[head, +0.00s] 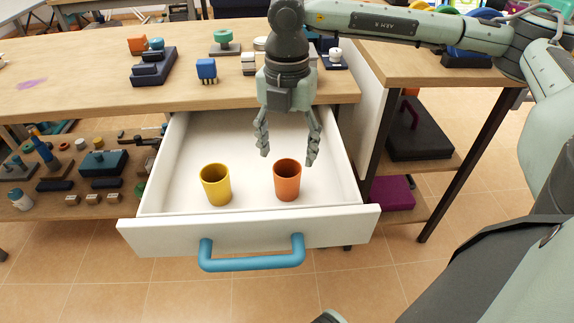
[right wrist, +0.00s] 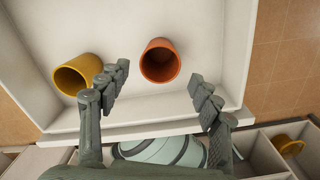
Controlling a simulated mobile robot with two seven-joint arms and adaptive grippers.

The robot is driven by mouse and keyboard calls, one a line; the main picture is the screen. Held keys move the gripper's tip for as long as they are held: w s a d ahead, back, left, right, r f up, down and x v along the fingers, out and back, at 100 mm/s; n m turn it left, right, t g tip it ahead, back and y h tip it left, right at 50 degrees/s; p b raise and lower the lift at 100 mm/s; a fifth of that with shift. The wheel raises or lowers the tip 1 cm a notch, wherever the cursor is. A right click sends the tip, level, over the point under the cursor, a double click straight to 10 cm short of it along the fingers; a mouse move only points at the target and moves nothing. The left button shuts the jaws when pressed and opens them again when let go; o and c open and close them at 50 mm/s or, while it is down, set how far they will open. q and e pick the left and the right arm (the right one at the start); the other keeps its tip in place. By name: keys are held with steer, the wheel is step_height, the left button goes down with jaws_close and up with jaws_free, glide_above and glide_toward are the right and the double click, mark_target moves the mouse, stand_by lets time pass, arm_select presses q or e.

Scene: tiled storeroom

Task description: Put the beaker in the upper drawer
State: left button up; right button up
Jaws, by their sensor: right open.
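The drawer (head: 190,229) under the table top is pulled open, with a white front and a blue handle (head: 250,262). Inside it stand an orange cup-shaped beaker (head: 287,182) and a yellow one (head: 216,186), both upright and apart. My right gripper (head: 288,157) is open and empty, pointing down into the drawer just above and behind the orange beaker. In the right wrist view the orange beaker (right wrist: 160,62) shows between the spread fingers of that gripper (right wrist: 160,75), and the yellow beaker (right wrist: 77,75) lies left of them. My left gripper is not in view.
Dark stepped blocks (head: 153,68), a blue block (head: 206,69) and other small parts stand on the table top (head: 80,75). A shelf with many small parts is at lower left. In the right wrist view, another yellow cup (right wrist: 287,145) sits in a compartment beyond the drawer front.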

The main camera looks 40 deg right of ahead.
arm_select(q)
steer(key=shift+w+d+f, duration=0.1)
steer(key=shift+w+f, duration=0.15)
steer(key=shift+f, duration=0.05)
arm_select(e)
step_height(320, 180, up, 5)
steer(key=shift+r, duration=0.15)
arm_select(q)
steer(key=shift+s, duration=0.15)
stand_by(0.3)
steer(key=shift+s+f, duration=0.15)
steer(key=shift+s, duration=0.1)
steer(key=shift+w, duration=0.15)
